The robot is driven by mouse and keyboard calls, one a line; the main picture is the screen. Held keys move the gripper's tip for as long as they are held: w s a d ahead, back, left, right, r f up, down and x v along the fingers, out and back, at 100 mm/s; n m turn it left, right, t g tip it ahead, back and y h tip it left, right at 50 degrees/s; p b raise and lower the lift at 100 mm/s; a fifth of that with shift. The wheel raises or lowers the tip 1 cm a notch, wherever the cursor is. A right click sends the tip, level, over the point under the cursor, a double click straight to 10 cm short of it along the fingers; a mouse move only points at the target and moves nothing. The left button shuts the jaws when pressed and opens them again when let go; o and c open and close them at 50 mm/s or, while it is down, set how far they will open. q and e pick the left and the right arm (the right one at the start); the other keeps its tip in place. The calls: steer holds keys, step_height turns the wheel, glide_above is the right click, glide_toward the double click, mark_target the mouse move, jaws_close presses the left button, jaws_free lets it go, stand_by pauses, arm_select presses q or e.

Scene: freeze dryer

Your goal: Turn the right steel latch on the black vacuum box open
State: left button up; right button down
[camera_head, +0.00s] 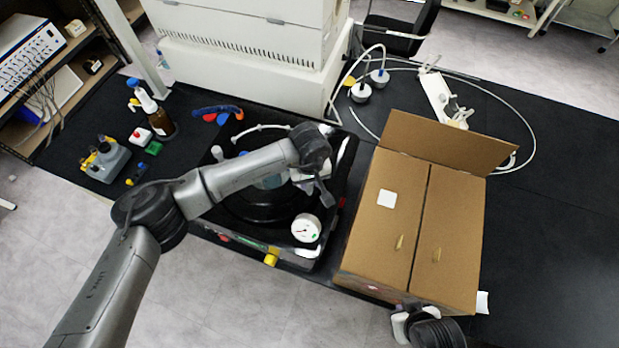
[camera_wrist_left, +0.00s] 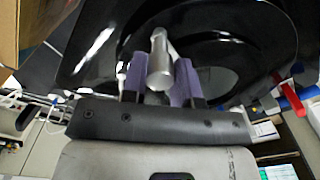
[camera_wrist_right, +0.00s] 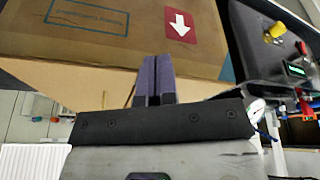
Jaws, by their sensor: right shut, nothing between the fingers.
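The black vacuum box (camera_head: 228,220) stands mid-table with a round lid area, largely covered by my left arm in the head view. In the left wrist view its glossy black top (camera_wrist_left: 85,50) fills the upper part. A steel latch (camera_wrist_left: 159,62), a short round bar, stands between the two purple fingers of my left gripper (camera_wrist_left: 160,85). The fingers are apart, one on each side of the latch, with gaps visible; contact is not clear. My right gripper (camera_wrist_right: 155,80) is shut and empty in front of the cardboard box's side.
The cardboard box (camera_head: 386,255) stands right of the vacuum box. A pressure gauge (camera_head: 306,228) and a yellow knob (camera_head: 271,257) are at the vacuum box's front. Bottles (camera_head: 158,118) and a grey block (camera_head: 106,160) are at left.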

arm_select(q)
steer(key=c, duration=0.4)
steer(key=shift+f+n+b, duration=0.15)
steer(key=shift+n+b, duration=0.35)
steer(key=shift+b, duration=0.35)
steer(key=n+b, duration=0.9)
steer(key=b, duration=0.1)
steer(key=shift+n+b, duration=0.3)
steer(key=shift+b, duration=0.1)
steer(key=n+b, duration=0.3)
steer(key=n, duration=0.1)
steer(key=shift+r+n+b, duration=0.2)
steer(key=shift+n+b, duration=0.95)
steer(key=shift+n, duration=0.45)
steer(key=o, duration=0.9)
steer(key=shift+o, duration=0.2)
